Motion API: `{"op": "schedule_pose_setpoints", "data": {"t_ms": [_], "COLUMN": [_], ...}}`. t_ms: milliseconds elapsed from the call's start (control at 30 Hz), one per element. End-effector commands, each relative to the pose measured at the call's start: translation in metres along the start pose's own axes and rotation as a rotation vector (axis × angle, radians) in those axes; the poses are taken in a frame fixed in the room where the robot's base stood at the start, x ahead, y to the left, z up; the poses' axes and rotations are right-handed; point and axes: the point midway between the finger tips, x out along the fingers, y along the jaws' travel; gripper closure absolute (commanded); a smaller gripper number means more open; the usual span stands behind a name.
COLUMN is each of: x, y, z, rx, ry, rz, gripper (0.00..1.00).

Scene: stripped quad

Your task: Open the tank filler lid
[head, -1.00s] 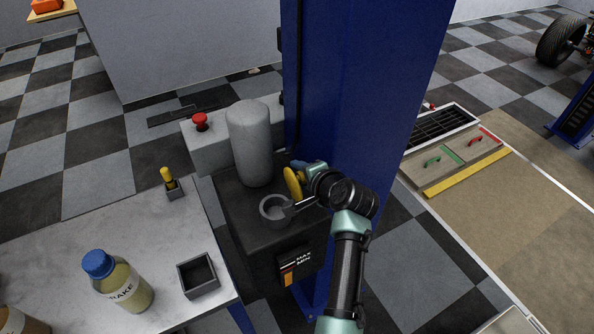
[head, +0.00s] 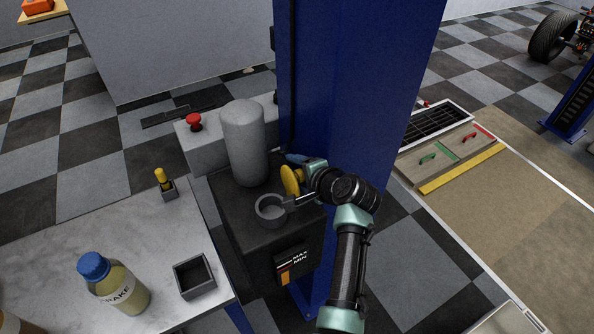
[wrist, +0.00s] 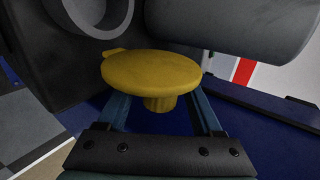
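The yellow filler lid (head: 291,180) stands tipped up on edge beside the round grey filler neck (head: 270,211) on the dark tank (head: 235,209). The neck's mouth is uncovered. In the wrist view the lid (wrist: 152,70) fills the middle, with its short yellow knob (wrist: 160,103) towards me, and part of the neck (wrist: 95,12) shows at the upper left. My gripper (wrist: 162,112) is behind the lid on its knob side. Its two blue fingers are spread, one on each side of the knob, with visible gaps. The fingertips are partly hidden under the lid.
A grey cylinder (head: 244,145) stands on the tank behind the neck. A blue post (head: 350,90) rises close behind my gripper. A workbench (head: 135,225) at left holds a brake fluid bottle (head: 117,284) and an open square box (head: 195,276).

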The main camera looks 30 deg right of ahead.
Motion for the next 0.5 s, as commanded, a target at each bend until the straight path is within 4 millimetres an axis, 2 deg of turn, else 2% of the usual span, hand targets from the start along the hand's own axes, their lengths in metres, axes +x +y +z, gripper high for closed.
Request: {"op": "schedule_pose_setpoints", "data": {"t_ms": [267, 500], "x": [-0.002, -0.024], "y": [0.0, 0.001], "z": [0.0, -0.001], "rx": [0.0, -0.001], "ry": [0.0, 0.002], "rz": [0.001, 0.0], "gripper": [0.33, 0.33]}}
